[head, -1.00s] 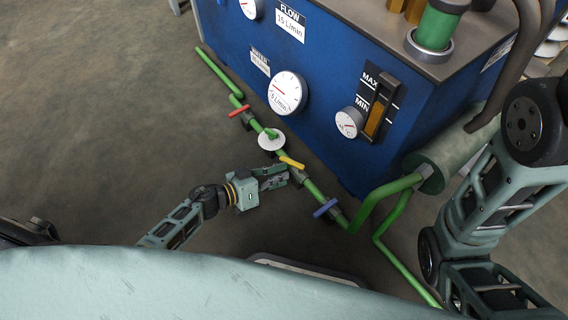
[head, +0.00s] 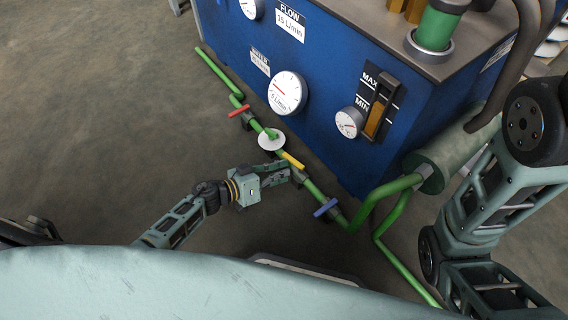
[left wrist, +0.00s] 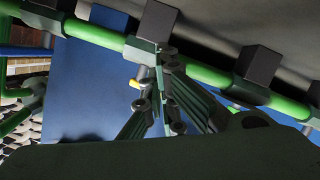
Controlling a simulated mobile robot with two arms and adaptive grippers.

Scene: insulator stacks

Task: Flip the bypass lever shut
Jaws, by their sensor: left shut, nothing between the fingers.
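Three levers sit on the green pipe (head: 315,190) in front of the blue cabinet: a red one (head: 239,111), a yellow one (head: 291,160) and a blue one (head: 326,207). None shows a readable label, so I cannot tell which is the bypass. My left gripper (head: 287,173) is shut and empty at the yellow lever's valve, just below the lever. In the left wrist view the shut fingertips (left wrist: 159,88) are beside a small yellow part (left wrist: 136,83); contact is unclear. The yellow lever lies slantwise to the pipe. My right gripper is out of view.
The blue cabinet (head: 330,80) stands behind the pipe with a round gauge (head: 288,93) and a MAX/MIN slider (head: 380,112). A white disc (head: 271,139) sits on the pipe between the red and yellow levers. Open floor (head: 110,110) lies to the left.

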